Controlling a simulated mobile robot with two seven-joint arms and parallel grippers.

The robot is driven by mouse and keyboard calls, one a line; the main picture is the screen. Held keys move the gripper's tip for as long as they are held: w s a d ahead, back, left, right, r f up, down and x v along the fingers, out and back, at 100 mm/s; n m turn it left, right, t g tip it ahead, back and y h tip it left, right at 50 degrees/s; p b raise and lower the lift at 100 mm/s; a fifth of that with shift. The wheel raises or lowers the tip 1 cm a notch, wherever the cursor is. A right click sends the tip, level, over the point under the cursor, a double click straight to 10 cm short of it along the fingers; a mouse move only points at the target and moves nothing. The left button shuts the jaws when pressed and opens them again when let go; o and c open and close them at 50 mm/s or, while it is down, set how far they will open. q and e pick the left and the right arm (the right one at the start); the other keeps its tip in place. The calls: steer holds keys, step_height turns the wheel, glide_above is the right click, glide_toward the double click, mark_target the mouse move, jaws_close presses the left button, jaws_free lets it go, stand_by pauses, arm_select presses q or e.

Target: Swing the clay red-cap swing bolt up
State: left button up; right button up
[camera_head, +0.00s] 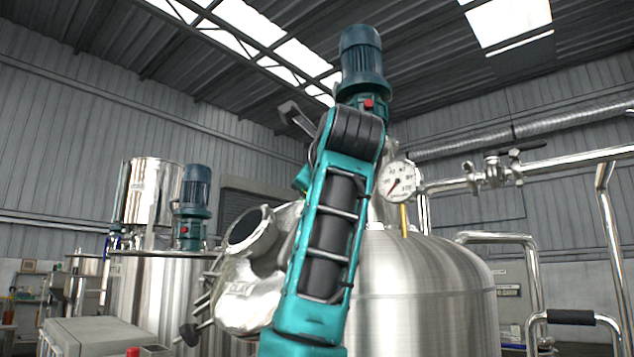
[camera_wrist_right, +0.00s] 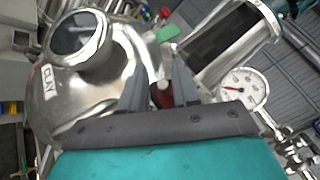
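The clay vessel's shiny metal neck with a dark round glass (camera_head: 248,228) stands left of my raised teal arm in the head view. In the right wrist view its CLAY label (camera_wrist_right: 47,80) shows at the left. A small red cap (camera_wrist_right: 163,98), taken as the swing bolt's, sits low between the fingers of my right gripper (camera_wrist_right: 157,62). The fingers stand apart, with a gap beside the cap on the left; contact on the right cannot be told. The bolt's shank is mostly hidden. In the head view my arm hides the gripper. My left gripper is not in view.
A pressure gauge (camera_head: 401,182) and a valve pipe (camera_head: 490,173) are close at the right. The large steel tank (camera_head: 430,290) fills the lower right. A second tank (camera_head: 165,290) stands at the left.

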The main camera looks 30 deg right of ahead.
steer(key=shift+o, duration=0.4)
steer(key=shift+s+a, duration=0.1)
steer(key=shift+s, duration=0.3)
steer(key=b+v, duration=0.2)
steer(key=v, duration=1)
